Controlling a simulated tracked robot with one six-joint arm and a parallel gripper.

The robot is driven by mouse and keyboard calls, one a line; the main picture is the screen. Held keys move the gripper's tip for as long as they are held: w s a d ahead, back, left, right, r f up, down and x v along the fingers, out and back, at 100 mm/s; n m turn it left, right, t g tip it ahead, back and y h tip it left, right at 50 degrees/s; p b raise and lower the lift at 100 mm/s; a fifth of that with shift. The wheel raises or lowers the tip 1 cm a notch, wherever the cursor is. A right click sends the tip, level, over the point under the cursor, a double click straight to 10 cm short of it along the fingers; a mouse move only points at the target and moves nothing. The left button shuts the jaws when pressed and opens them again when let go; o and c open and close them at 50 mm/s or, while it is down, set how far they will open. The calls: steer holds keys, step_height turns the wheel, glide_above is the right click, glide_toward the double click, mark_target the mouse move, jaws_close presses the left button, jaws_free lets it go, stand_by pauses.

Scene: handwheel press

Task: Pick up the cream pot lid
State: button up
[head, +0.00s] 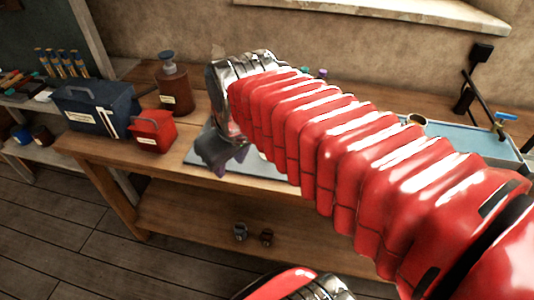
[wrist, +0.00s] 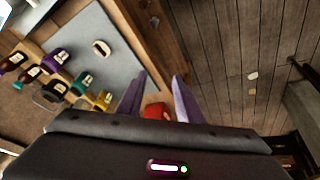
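A small cream round piece with a darker mark, apparently the cream pot lid (wrist: 101,48), lies on the grey mat (wrist: 118,68) in the wrist view. My gripper (wrist: 158,84) has its two purple fingers spread apart with nothing held between them. The lid lies to the left of the fingers, apart from them. In the head view my gripper (head: 220,152) hangs over the mat's left part (head: 196,156). My red arm hides most of the mat there, and I cannot clearly make out the lid.
Small coloured pots, including a purple one (wrist: 58,58) and a yellow one (wrist: 102,101), stand near the mat. A red box (head: 153,131), a blue toolbox (head: 95,108) and a brown pump bottle (head: 172,82) stand left on the bench. A blue tray (head: 450,138) is at right.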

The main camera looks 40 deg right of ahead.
steer(key=w+d+f+n+g, duration=0.2)
steer(key=w+d+n, duration=0.1)
steer(key=w+d, duration=0.4)
steer(key=w+d+f+n+g, duration=0.2)
steer(key=w+d, duration=0.5)
steer(key=d, duration=0.6)
steer(key=shift+w+f+n+g, duration=0.2)
steer(key=shift+f+n+g, duration=0.1)
steer(key=shift+f+n, duration=0.55)
step_height(320, 180, down, 8)
steer(key=shift+f, duration=0.2)
steer(key=shift+d+f, duration=0.1)
steer(key=shift+w+d+f, duration=0.15)
steer(key=shift+f, duration=2.35)
steer(key=shift+c, duration=0.5)
